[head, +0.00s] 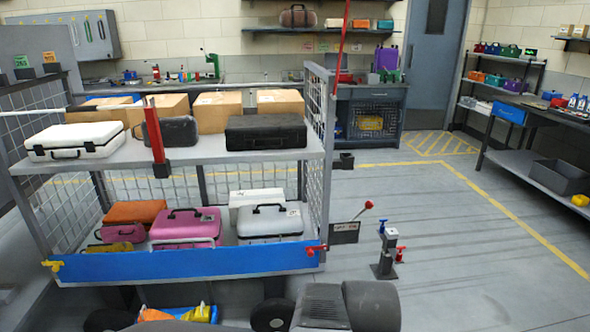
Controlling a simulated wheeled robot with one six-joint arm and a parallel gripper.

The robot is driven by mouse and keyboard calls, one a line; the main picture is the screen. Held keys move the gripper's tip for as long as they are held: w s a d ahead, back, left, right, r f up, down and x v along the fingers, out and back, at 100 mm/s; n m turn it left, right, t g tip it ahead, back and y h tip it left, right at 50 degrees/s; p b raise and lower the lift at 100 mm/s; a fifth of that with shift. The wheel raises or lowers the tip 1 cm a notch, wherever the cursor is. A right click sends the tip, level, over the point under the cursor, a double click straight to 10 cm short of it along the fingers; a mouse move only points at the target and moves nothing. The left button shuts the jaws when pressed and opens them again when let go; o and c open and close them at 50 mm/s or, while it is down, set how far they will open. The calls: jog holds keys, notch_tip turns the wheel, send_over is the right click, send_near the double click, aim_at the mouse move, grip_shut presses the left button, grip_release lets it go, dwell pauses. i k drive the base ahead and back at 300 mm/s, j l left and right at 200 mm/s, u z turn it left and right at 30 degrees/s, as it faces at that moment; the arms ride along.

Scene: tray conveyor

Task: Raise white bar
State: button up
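A thin white bar (32,112) lies nearly level at the left edge of the head view, in front of a mesh panel. Its left end runs out of the picture. At its right it meets a darker bar piece (95,107) that reaches over the rack's upper shelf. What holds the bar cannot be made out. My gripper is not in view. Dark rounded parts at the bottom centre look like my own arm or base.
A rack with a grey upper shelf (190,155) holds cases and boxes; a blue front board (185,262) closes its lower shelf. A red post (154,135) stands at the shelf front. A small floor stand (385,255) is right of the rack. Floor (465,240) beyond is clear.

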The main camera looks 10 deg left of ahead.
aim_at(91, 108)
jog(key=u, duration=1)
